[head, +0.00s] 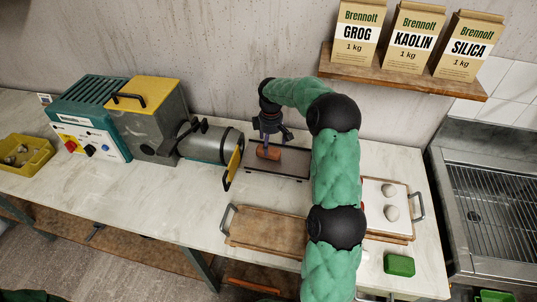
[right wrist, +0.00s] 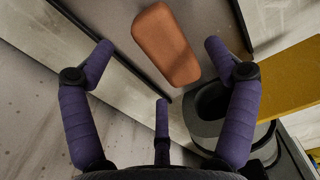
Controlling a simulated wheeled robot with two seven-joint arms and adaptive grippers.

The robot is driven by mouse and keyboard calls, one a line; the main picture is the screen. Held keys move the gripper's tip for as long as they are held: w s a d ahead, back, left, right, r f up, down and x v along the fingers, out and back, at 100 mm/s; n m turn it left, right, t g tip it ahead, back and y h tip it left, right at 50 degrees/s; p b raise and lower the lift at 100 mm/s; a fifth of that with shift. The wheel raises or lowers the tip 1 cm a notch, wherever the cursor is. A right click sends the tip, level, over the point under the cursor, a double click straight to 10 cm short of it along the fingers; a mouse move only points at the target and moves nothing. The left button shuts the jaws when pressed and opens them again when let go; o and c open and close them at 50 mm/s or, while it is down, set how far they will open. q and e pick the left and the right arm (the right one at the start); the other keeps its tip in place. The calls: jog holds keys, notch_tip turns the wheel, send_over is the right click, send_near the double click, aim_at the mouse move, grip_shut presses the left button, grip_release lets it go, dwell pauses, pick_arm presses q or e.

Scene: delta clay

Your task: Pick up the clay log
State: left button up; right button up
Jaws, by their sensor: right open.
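The clay log (head: 268,153) is a short orange-brown block with rounded edges. It lies on a dark flat tray (head: 292,165) beside the machine's outlet. In the right wrist view the clay log (right wrist: 165,45) lies just beyond the fingers, on the grey tray surface. My right gripper (head: 268,137) points down above and close to the log. In the right wrist view its purple fingers (right wrist: 160,62) are spread wide and empty, with the log lying between and past the tips. I cannot tell whether any finger touches it. My left gripper is not in view.
A pug mill (head: 155,120) with a barrel and yellow end plate (head: 233,167) stands just left of the log. A wooden tray (head: 265,232) lies in front. A white-topped board (head: 382,220), green block (head: 399,265) and sink (head: 490,190) are right. A shelf (head: 400,75) hangs above.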

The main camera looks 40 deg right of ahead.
aim_at(271, 147)
notch_tip(271, 147, down, 4)
jog(key=shift+b, duration=0.6)
jog(key=shift+r, duration=0.1)
jog(key=shift+c, duration=0.3)
jog(key=c, duration=1.4)
jog(key=shift+c, duration=0.3)
jog(key=shift+r, duration=0.1)
